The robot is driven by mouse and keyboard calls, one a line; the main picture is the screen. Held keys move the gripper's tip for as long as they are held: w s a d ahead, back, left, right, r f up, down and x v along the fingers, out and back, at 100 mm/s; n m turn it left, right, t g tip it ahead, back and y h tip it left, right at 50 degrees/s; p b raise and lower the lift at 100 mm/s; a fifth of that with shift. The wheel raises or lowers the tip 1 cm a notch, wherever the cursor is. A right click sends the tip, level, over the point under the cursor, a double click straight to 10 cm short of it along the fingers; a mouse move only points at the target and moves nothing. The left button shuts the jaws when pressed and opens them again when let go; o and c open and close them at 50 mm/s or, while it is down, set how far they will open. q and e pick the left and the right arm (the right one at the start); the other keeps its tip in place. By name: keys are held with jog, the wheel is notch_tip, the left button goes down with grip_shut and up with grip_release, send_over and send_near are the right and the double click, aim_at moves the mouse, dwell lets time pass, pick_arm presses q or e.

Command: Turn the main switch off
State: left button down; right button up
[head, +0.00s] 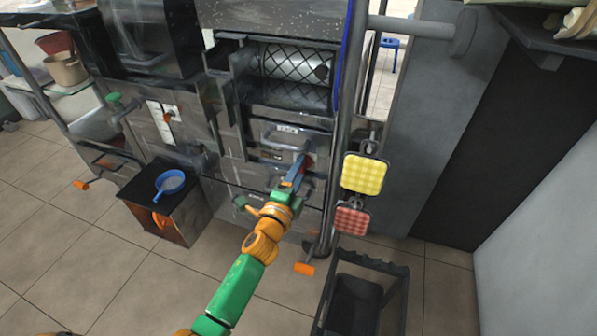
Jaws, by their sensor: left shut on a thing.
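The steel sugarcane press stands in the middle of the head view, with its front panel (283,137) facing me. A small red part (309,161), which looks like the main switch, shows on the panel at the fingertips. My left gripper (300,170) reaches up to the panel from below and is shut on this part. The fingers hide most of it, so I cannot tell its position. My right gripper is not in view.
A vertical pipe (344,120) runs right of my left gripper, with a yellow pad (364,174) and a red pad (352,219) beside it. A dark crate (398,290) stands below. A blue strainer (170,183) sits on a black box at left.

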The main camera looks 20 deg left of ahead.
pick_arm(q)
jog(key=shift+c, duration=1.4)
grip_release()
jog(key=shift+s, duration=0.1)
jog(key=s+p, duration=0.1)
jog(key=s, duration=0.6)
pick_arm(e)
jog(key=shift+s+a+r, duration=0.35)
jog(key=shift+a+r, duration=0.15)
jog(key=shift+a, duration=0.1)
pick_arm(q)
jog(key=shift+a, duration=0.1)
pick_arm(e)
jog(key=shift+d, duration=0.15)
